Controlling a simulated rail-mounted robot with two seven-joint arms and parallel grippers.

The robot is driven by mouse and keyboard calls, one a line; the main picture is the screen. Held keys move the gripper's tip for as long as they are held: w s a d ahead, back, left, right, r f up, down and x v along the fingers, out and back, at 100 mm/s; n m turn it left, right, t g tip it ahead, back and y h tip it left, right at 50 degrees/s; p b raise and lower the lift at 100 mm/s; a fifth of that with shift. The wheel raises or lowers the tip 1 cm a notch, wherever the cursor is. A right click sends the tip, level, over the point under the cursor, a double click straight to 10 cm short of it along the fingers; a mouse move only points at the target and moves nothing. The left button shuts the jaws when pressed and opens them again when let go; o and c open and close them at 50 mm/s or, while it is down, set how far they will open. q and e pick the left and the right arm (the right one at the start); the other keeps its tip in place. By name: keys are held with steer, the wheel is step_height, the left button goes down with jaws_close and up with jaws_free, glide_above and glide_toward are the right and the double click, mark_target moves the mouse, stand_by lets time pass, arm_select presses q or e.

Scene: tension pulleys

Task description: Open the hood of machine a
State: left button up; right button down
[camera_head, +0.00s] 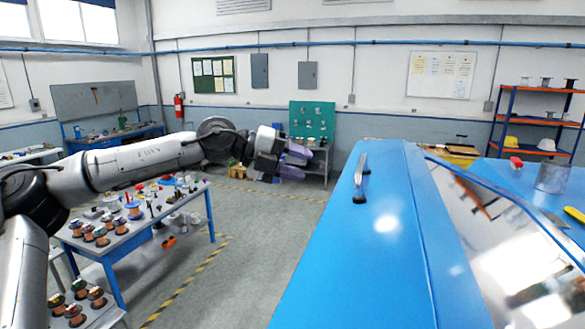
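A large blue machine hood (335,235) fills the lower right of the head view, with a clear window panel (500,235) on its right side. A slim bar handle (361,180) with dark ends stands on the blue top near its left edge. No label shows which machine this is. My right gripper is out of view.
A workbench (207,220) with spools and small parts stands at the left under my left arm. An orange shelf rack (540,92) stands at the back right. A green pegboard (312,119) is at the back. The floor between bench and hood is clear.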

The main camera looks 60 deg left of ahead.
arm_select(q)
steer(key=shift+s+a+r, duration=0.15)
steer(key=shift+s+a, duration=0.05)
steer(key=shift+s, duration=0.25)
stand_by(0.6)
